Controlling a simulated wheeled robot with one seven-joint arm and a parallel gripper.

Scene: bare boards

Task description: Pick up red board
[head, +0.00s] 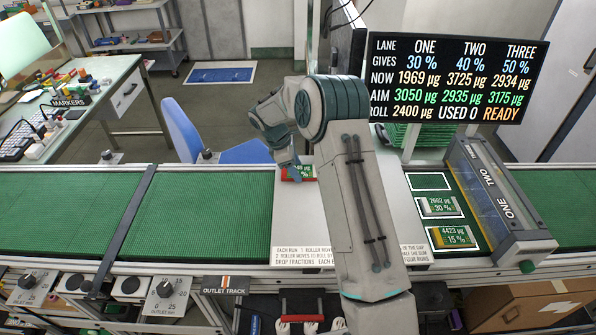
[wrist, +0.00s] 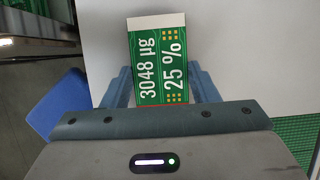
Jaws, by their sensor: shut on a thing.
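The red board (head: 299,173) sits on the white panel in the middle of the belt line, mostly behind my arm in the head view. It has a red edge and a green label. In the wrist view the board (wrist: 158,75) shows green with "3048 µg" and "25 %", a white end and a thin red edge near the gripper. My gripper (wrist: 160,92) has one blue finger on each side of the board and is shut on it. I cannot tell whether the board is lifted off the panel.
Two labelled boards, "2662 µg 30 %" (head: 439,206) and "4423 µg 15 %" (head: 453,237), lie in outlined slots to the right, below an empty slot (head: 429,182). A roller unit (head: 497,200) stands beside them. A screen (head: 455,80) stands behind. The left green belt (head: 200,215) is clear.

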